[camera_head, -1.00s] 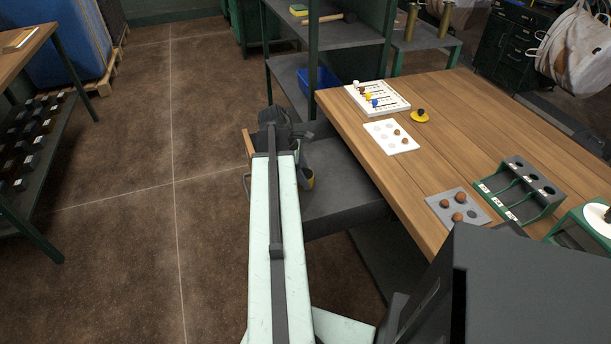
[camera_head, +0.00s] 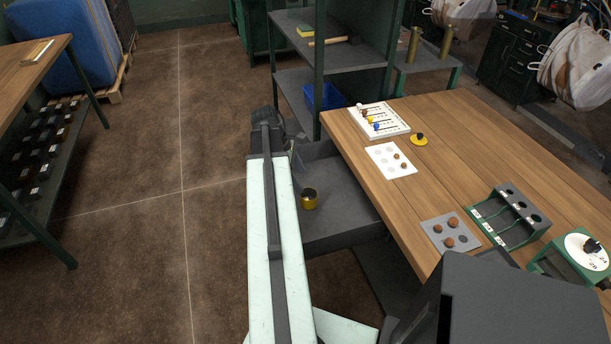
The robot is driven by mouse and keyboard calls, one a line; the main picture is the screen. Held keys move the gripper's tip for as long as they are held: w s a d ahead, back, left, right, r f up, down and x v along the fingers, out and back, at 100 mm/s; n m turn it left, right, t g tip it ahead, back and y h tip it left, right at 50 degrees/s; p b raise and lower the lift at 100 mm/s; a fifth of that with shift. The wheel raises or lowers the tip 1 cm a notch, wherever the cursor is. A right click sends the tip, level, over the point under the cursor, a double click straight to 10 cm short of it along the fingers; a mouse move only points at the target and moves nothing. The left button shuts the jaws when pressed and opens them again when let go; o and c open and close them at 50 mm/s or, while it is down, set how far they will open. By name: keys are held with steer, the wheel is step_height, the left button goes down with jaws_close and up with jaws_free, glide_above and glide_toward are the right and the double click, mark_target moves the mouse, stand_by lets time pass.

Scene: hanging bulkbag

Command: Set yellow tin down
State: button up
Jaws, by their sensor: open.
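The yellow tin (camera_head: 309,199) stands upright on the dark grey shelf or drawer surface (camera_head: 345,205) beside the wooden table. Its top looks dark and open. My gripper (camera_head: 275,122) is at the far end of my pale arm, to the left of the tin and farther away, apart from it. It is open and holds nothing that I can see. Its fingertips are mostly hidden by my arm.
The wooden table (camera_head: 460,130) to the right carries a bead board (camera_head: 379,120), a white card (camera_head: 390,160), a grey tray with brown balls (camera_head: 450,232) and a green rack (camera_head: 508,215). A shelf unit (camera_head: 330,45) stands behind. Open floor (camera_head: 130,170) lies left.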

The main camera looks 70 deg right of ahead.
steer(key=shift+p+v, duration=0.35)
steer(key=shift+v, duration=0.8)
steer(key=w+a+f+m+t, duration=0.1)
steer(key=w+a+t, duration=0.2)
steer(key=w+a, duration=2.2)
steer(key=w+a+m, duration=0.1)
steer(key=w+a, duration=0.2)
steer(key=a, duration=1.2)
steer(key=w+a+m+t+y, duration=0.1)
steer(key=w+a, duration=0.2)
steer(key=a, duration=1.2)
steer(key=shift+a+f, duration=0.25)
steer(key=shift+f, duration=0.15)
